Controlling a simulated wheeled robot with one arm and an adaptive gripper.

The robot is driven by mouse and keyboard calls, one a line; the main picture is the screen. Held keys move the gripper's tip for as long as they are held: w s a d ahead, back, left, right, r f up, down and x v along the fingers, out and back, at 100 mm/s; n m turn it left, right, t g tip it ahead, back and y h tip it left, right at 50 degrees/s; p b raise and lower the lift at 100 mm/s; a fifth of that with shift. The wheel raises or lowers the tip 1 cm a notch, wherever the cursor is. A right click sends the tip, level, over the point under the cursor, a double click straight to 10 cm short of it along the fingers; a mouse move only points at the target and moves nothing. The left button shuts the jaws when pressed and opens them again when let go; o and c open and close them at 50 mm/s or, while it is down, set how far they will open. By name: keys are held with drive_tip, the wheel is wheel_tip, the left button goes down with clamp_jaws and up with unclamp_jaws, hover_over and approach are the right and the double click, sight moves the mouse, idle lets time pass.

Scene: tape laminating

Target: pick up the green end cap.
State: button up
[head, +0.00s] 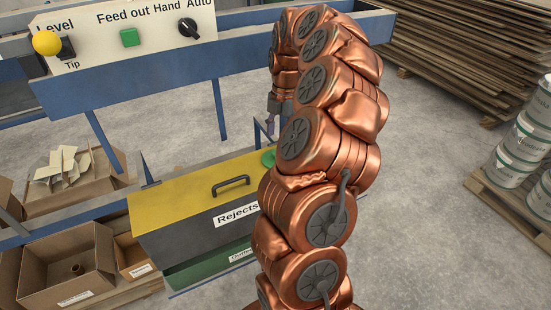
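A green rounded thing (267,158), which looks like the end cap, lies on the right part of the yellow lid in the head view. My copper arm hides its right side. My gripper (270,125) hangs down behind my arm, a little above and beyond the green end cap in the picture. The gripper is small and mostly hidden, so I cannot tell whether its fingers are open or shut, and I see nothing held in it.
The yellow lid (190,200) with a dark handle (231,186) tops a dark box labelled "Rejects". A control panel (100,45) on a blue frame stands behind. Cardboard boxes (65,262) are at left, and pails (525,145) on a pallet at right.

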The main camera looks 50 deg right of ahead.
sight(268, 159)
drive_tip(key=shift+w+a+f+p, duration=0.1)
drive_tip(key=shift+a+f+p, duration=0.15)
drive_tip(key=shift+f, duration=0.85)
drive_tip(key=shift+w+a+f+p, duration=0.1)
drive_tip(key=shift+a+f+p, duration=0.2)
drive_tip(key=shift+f, duration=0.75)
drive_tip(key=shift+a+f+p, duration=0.1)
drive_tip(key=shift+f+p, duration=0.25)
drive_tip(key=shift+f, duration=0.75)
drive_tip(key=shift+c, duration=0.4)
drive_tip(key=c, duration=0.9)
